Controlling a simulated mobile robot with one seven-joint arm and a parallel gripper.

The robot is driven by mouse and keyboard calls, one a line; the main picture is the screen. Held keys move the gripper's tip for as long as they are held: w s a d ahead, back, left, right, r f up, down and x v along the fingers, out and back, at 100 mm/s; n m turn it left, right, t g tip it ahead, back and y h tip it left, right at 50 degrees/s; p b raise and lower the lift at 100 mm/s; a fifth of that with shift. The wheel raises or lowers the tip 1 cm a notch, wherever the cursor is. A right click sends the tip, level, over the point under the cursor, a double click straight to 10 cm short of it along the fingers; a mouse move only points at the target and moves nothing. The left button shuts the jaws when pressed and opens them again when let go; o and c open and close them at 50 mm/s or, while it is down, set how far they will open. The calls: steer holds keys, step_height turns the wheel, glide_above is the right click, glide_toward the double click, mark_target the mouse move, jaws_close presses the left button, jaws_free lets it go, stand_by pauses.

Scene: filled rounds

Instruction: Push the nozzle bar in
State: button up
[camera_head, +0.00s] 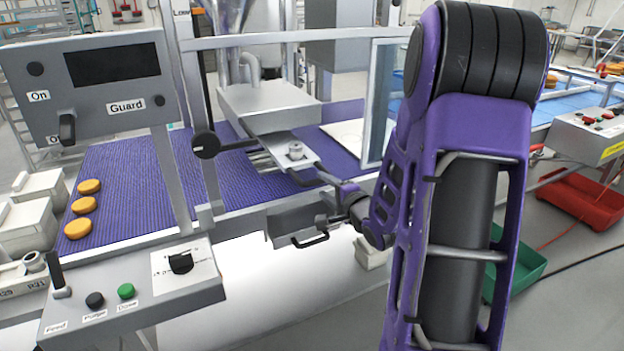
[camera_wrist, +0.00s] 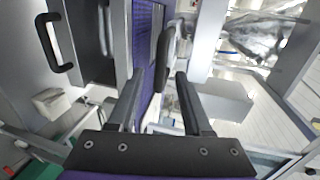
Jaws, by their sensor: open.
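The nozzle bar (camera_head: 280,144) is a light grey plate with a round knob on top. It sticks out towards the front from under the grey depositing head (camera_head: 268,104), above the purple belt. A dark handle (camera_head: 308,179) is at its front end. In the wrist view a dark upright handle (camera_wrist: 165,48) shows between and beyond my fingers, probably the same one. My gripper (camera_head: 333,203) is open and empty, close in front of the bar; it also shows in the wrist view (camera_wrist: 158,80). Contact with the handle cannot be told.
Below the belt is a grey drawer-like box (camera_head: 296,222) with a black handle, also in the wrist view (camera_wrist: 62,66). A clear guard panel (camera_head: 378,103) stands right of the bar. Control panels (camera_head: 95,85) stand left. Red (camera_head: 580,205) and green (camera_head: 512,262) crates are at right.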

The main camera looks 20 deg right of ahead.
steer(key=x, duration=0.7)
steer(key=shift+w, duration=0.4)
steer(key=shift+f, duration=0.1)
steer(key=shift+c, duration=0.3)
jaws_close()
stand_by(0.6)
